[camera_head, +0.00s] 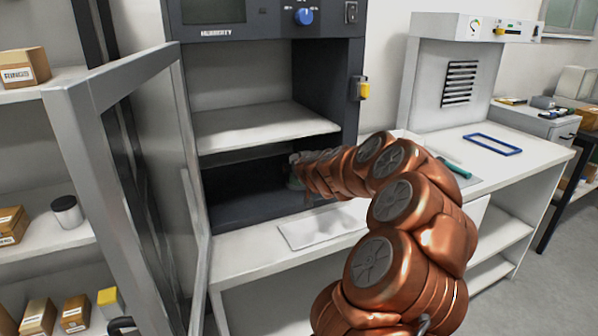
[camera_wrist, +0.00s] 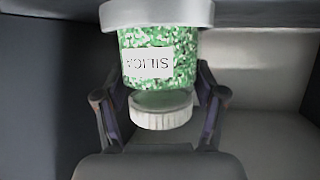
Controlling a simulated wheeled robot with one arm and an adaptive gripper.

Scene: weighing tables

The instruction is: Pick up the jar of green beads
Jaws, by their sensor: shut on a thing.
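The jar of green beads (camera_wrist: 185,58) fills the upper middle of the wrist view. It is clear, with green and white beads, a white label reading SILICA upside down in the picture, a grey band at the top and a white ridged cap (camera_wrist: 160,117) at the lower end. My gripper (camera_wrist: 160,88) is shut on the jar, with one dark finger on each side; the fingertips are partly hidden by it. In the head view my copper arm reaches into the lower part of the open humidity cabinet (camera_head: 350,100). The jar is too small there to make out clearly.
A pale shelf (camera_head: 262,125) lies above my gripper inside the cabinet. The open cabinet door (camera_head: 75,145) stands to the left. A white tray (camera_head: 318,229) lies on the bench in front. A blue frame (camera_head: 492,144) lies on the bench at right.

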